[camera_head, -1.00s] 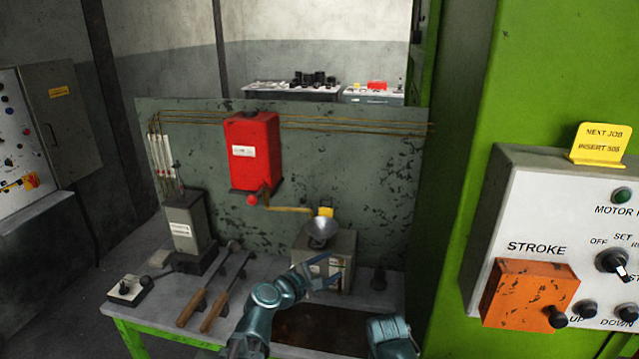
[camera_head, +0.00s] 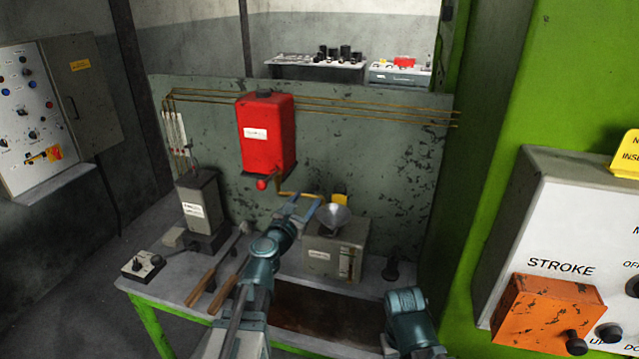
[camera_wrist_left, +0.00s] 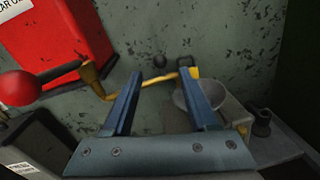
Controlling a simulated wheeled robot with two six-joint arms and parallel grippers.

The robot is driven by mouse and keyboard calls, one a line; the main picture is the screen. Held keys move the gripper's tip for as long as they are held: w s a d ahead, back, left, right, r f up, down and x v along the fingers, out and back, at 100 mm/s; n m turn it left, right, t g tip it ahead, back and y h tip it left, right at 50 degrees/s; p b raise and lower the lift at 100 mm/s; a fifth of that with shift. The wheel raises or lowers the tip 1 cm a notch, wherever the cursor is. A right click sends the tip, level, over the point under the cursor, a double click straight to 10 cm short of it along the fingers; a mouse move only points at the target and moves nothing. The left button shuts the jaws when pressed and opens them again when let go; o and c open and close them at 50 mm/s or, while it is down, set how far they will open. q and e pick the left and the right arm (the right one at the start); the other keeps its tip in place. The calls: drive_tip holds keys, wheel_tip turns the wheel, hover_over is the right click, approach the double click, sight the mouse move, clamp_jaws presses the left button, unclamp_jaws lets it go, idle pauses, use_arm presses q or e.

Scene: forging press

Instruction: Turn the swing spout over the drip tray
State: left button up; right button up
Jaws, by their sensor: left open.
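The swing spout (camera_head: 290,193) is a thin yellow-brass pipe under the red tank (camera_head: 266,135). It points right, its end near the grey funnel (camera_head: 335,216). My left gripper (camera_head: 306,205) is open in front of the spout and partly hides it. In the left wrist view, the spout (camera_wrist_left: 155,83) crosses the gap between the open fingers (camera_wrist_left: 160,76); I cannot tell if they touch it. A dark rust-brown area (camera_head: 320,312) on the bench, apparently the drip tray, is partly hidden by my arms. My right gripper is out of view.
The funnel stands on a grey box (camera_head: 330,255) right of my left gripper. A red ball-ended handle (camera_head: 262,184) hangs below the tank. Two wood-handled tools (camera_head: 203,285) and a grey canister (camera_head: 200,208) are to the left. The green panel (camera_head: 385,170) closes the back.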

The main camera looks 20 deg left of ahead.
use_arm(q)
drive_tip(key=w+d, duration=0.1)
drive_tip(key=w, duration=0.9)
drive_tip(key=shift+w, duration=0.25)
drive_tip(key=shift+d, duration=0.1)
clamp_jaws()
idle(0.8)
